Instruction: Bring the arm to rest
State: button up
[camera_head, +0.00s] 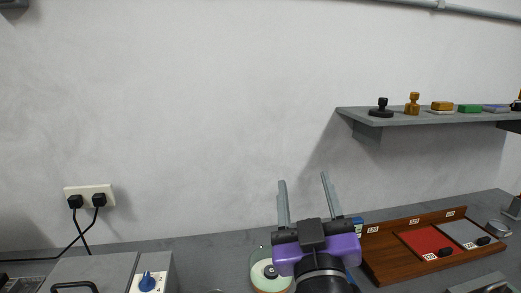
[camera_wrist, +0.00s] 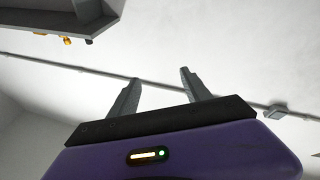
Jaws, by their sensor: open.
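My gripper (camera_head: 304,200) points upward in front of the white wall in the head view. Its two grey fingers stand apart with nothing between them, above the dark palm and purple body. In the wrist view my gripper (camera_wrist: 157,92) shows two spread, empty fingers against the wall and ceiling. A small lit indicator shows on the purple housing. The gripper touches nothing that I can see. It hides part of the bench behind it.
A grey shelf (camera_head: 420,118) with stamps and blocks juts from the wall at right. A wooden tray (camera_head: 385,262) with red and grey panels lies on the bench. A round glass dish (camera_head: 257,275) stands beside my arm. A grey box (camera_head: 100,272) with a blue knob stands left.

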jog(key=s+d+f+m+g, duration=0.1)
jog(key=s+d+f, duration=0.3)
jog(key=s+f, duration=0.6)
jog(key=s+d+f+m+g+b, duration=0.1)
jog(key=s+d+f+g, duration=0.2)
jog(key=s+f, duration=0.8)
jog(key=s+d+f+m+g+b, duration=0.1)
jog(key=s+d+f+g, duration=0.2)
jog(key=s+f, duration=0.8)
jog(key=s+d, duration=0.2)
jog(key=s, duration=0.5)
jog(key=shift+s+d, duration=0.3)
jog(key=shift+s, duration=0.05)
